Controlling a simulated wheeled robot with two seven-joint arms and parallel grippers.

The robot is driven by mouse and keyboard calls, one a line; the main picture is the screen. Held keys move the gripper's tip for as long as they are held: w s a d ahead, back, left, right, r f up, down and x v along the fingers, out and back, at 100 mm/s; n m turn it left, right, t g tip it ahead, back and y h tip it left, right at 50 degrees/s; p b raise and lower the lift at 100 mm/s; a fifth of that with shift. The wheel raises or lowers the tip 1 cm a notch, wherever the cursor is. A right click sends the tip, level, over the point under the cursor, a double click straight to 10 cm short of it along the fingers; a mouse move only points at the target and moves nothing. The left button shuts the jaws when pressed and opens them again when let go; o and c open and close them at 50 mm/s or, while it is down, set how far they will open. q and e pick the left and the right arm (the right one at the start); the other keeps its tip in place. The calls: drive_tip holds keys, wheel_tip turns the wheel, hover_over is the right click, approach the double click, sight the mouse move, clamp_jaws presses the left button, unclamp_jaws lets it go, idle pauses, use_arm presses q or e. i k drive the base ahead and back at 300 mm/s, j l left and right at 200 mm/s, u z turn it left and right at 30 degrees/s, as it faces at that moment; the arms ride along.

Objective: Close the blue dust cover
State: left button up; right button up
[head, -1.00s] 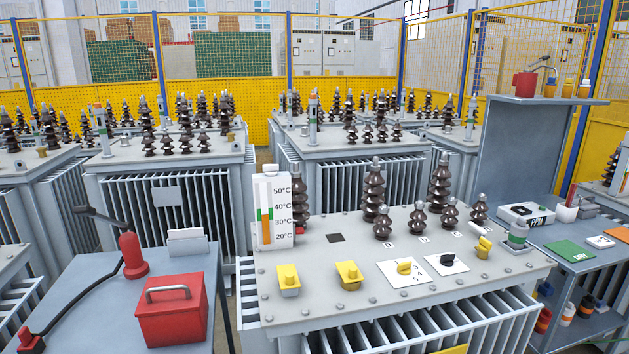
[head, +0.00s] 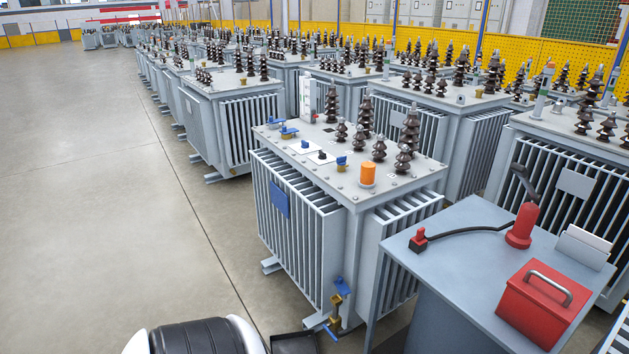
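No gripper shows in the head view. A grey transformer (head: 312,215) stands in the middle of the view. Several small blue parts are on it, and I cannot tell which is the dust cover. Blue-topped fittings (head: 288,131) sit at the left of its lid. Another small blue-topped fitting (head: 341,161) sits near the orange cap (head: 368,173). A brass valve (head: 337,302) low on its near corner has a blue cap (head: 343,287) and a blue handle (head: 330,332). Whether any cover is open is too small to tell.
A grey table (head: 462,262) at right bears a red box (head: 545,302), a red device (head: 522,225) with a black cable, and a white card holder (head: 583,246). More transformers (head: 225,110) stand behind. The floor (head: 90,200) at left is clear.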

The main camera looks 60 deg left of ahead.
sight(341, 284)
drive_tip(key=u, duration=0.4)
drive_tip(key=j+u, duration=0.15)
drive_tip(key=u, duration=0.7)
drive_tip(key=j+u, duration=0.15)
drive_tip(key=u, duration=0.25)
drive_tip(key=k, duration=0.05)
